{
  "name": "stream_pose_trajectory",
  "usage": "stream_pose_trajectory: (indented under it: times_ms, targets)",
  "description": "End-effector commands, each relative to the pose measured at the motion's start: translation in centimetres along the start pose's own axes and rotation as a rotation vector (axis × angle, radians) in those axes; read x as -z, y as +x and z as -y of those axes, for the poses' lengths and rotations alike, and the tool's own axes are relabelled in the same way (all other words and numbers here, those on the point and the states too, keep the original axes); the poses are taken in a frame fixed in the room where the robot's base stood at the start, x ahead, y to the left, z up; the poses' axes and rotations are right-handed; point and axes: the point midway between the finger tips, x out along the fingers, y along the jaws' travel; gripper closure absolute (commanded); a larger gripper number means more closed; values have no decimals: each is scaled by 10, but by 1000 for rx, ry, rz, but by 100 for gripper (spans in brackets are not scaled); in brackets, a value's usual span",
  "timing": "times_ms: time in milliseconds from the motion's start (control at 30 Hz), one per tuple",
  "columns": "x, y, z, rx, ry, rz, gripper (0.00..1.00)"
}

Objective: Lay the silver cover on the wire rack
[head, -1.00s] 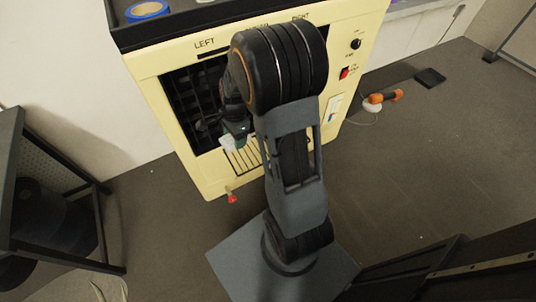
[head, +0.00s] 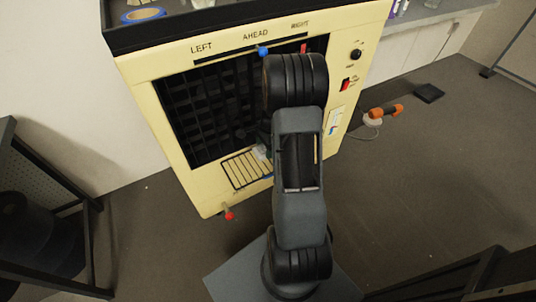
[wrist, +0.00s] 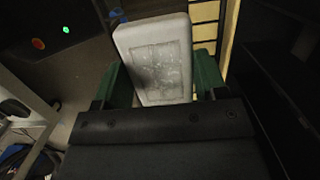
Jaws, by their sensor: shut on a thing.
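In the wrist view, my gripper (wrist: 161,77) is shut on the silver cover (wrist: 155,50), a pale rounded rectangular piece with a clouded, recessed panel. One green finger presses on each side of it. In the head view, a pale bit of the cover (head: 261,153) shows beside my arm, which hides most of the gripper. A slatted rack (head: 247,169) with dark bars lies at the bottom of the cream cabinet's opening, just left of the cover; I cannot tell if this is the wire rack. Cream slats also show beyond the cover in the wrist view.
The cream cabinet (head: 182,172) has a dark grid-lined opening, with its frame close around my arm. A red knob (head: 229,215) sticks out below. An orange tool (head: 386,110) lies on the floor at right. A dark metal stand (head: 48,165) is at left.

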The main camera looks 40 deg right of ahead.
Motion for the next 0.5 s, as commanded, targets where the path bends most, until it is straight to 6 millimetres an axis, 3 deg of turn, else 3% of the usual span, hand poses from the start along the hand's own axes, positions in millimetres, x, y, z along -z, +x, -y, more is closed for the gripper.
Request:
stream_pose_trajectory:
  times_ms: [167, 500]
  targets:
    - [6, 5, 1, 1, 1, 0, 66]
    - [16, 40, 2, 1, 0, -1, 66]
